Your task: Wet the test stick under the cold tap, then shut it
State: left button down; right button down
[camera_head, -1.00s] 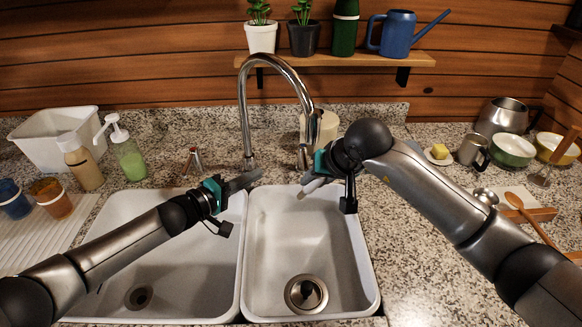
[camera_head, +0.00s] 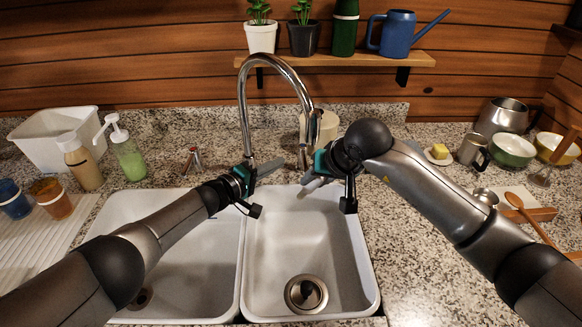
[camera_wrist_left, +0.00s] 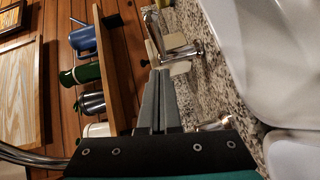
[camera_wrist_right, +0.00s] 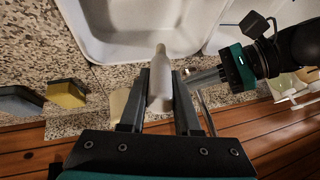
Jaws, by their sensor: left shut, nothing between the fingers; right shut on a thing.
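The chrome arched faucet (camera_head: 272,62) stands behind the two-bowl sink (camera_head: 252,255). A chrome tap (camera_head: 303,157) shows right of its base; another tap (camera_head: 194,160) with a reddish mark is on the left. My left gripper (camera_head: 281,161) is shut and empty, pointing right toward the right tap, just short of it. In the left wrist view that tap (camera_wrist_left: 188,52) is beyond the closed fingertips. My right gripper (camera_wrist_right: 155,108) is shut on the pale test stick (camera_wrist_right: 161,75), its tip (camera_head: 301,194) over the right bowl's back. No water stream is discernible.
A cream container (camera_head: 326,128) stands behind the right tap. Soap bottles (camera_head: 128,155) and a white tub (camera_head: 48,142) are at left. A shelf (camera_head: 340,59) hangs above. The right bowl is clear below my grippers.

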pick_arm(q)
jog(key=d, duration=0.4)
jog(key=shift+f, duration=0.35)
jog(key=shift+s+d, duration=0.2)
jog(key=shift+d, duration=0.4)
jog(key=shift+s+d, duration=0.15)
jog(key=shift+d, duration=0.45)
jog(key=shift+a, duration=0.2)
jog(key=v, duration=1.2)
jog(key=shift+s+r, duration=0.15)
jog(key=shift+s, duration=0.3)
jog(key=shift+a, duration=0.1)
